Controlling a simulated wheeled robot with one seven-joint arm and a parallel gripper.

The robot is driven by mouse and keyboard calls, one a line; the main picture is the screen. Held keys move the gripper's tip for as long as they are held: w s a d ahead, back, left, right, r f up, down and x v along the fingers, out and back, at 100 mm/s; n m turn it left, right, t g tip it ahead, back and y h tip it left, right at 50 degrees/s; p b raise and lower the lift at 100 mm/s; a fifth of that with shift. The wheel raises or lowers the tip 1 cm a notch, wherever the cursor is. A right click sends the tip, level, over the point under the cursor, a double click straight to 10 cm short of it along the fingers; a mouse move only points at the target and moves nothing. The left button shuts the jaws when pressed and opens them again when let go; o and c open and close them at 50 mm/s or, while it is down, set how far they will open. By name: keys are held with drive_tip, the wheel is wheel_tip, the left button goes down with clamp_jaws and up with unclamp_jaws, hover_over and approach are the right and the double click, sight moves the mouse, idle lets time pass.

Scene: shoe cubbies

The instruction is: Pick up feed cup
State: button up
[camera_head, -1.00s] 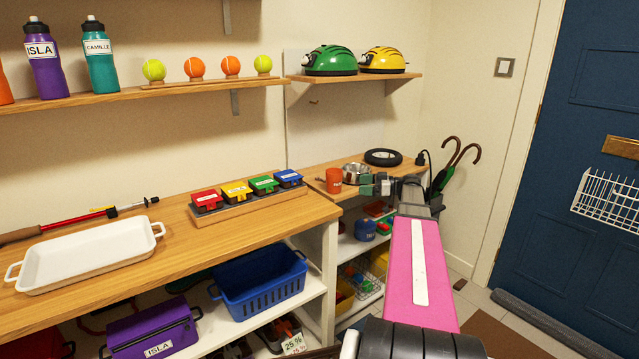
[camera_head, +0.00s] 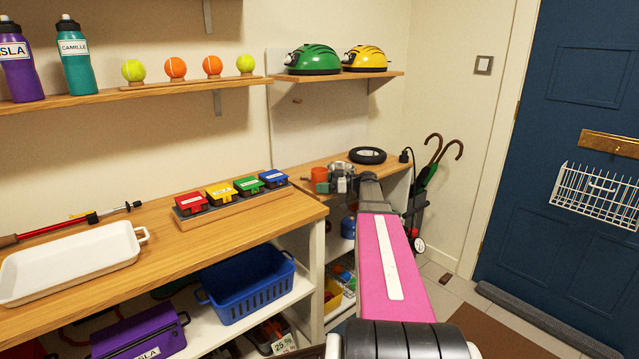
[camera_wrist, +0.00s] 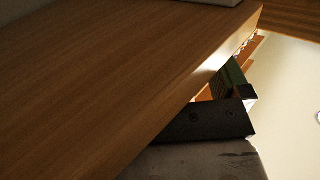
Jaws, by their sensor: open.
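The orange cup (camera_head: 319,173), which I take for the feed cup, stands on the lower wooden top in the back corner. My gripper (camera_head: 327,185) is at the front right of the cup in the head view and covers part of it. My gripper is open, and nothing shows between its fingers. Whether it touches the cup cannot be told. In the wrist view a dark part of my gripper (camera_wrist: 206,120) lies close against a wooden board edge. I cannot make out the cup there.
A metal bowl (camera_head: 338,167) is partly hidden behind my gripper. Several coloured boxes on a rack (camera_head: 235,205) stand on the nearer bench. Umbrellas (camera_head: 437,160) stand at right.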

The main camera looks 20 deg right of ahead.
drive_tip(key=shift+w+a, duration=0.25)
drive_tip(key=shift+a, duration=0.25)
drive_tip(key=c, duration=1)
drive_tip(key=shift+c, duration=0.2)
